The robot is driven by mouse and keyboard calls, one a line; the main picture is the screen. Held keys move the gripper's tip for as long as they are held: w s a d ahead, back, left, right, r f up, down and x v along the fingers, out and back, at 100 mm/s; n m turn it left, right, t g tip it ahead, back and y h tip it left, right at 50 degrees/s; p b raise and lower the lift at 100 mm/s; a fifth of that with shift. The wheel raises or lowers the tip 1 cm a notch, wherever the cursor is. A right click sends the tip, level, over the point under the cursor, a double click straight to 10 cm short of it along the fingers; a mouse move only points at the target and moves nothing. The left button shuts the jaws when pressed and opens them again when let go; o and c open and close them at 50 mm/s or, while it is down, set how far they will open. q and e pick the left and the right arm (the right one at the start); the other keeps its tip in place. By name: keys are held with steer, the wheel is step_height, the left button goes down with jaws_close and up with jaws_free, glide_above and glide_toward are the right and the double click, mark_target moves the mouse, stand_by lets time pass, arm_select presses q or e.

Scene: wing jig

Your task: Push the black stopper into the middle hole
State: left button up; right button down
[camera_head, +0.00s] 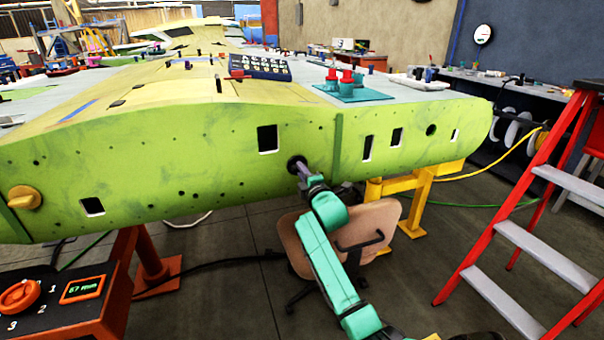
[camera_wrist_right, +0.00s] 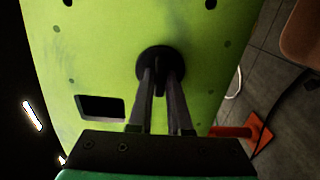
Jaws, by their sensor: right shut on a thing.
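The black stopper (camera_head: 294,163) is at the middle of the green wing panel's (camera_head: 215,170) front face. In the right wrist view the stopper (camera_wrist_right: 155,56) shows as a round black disc with a grip tab. My right gripper (camera_head: 302,168) reaches up to it from below right. Its two fingers (camera_wrist_right: 160,88) are shut on the stopper's tab. The disc covers the middle hole, so the hole is hidden. I cannot tell whether the disc is flush with the panel. My left gripper is not in view.
A yellow knob-like plug (camera_head: 25,197) sits at the panel's left end. An open round hole (camera_head: 431,130) shows at the right. A brown chair (camera_head: 340,235) stands below the panel. A red stepladder (camera_head: 530,205) stands at the right.

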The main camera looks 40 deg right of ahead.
steer(key=c, duration=0.8)
jaws_free()
steer(key=shift+o, duration=0.2)
steer(key=shift+s, duration=0.1)
steer(key=v, duration=1.4)
steer(key=shift+s, duration=0.2)
steer(key=shift+a, duration=0.15)
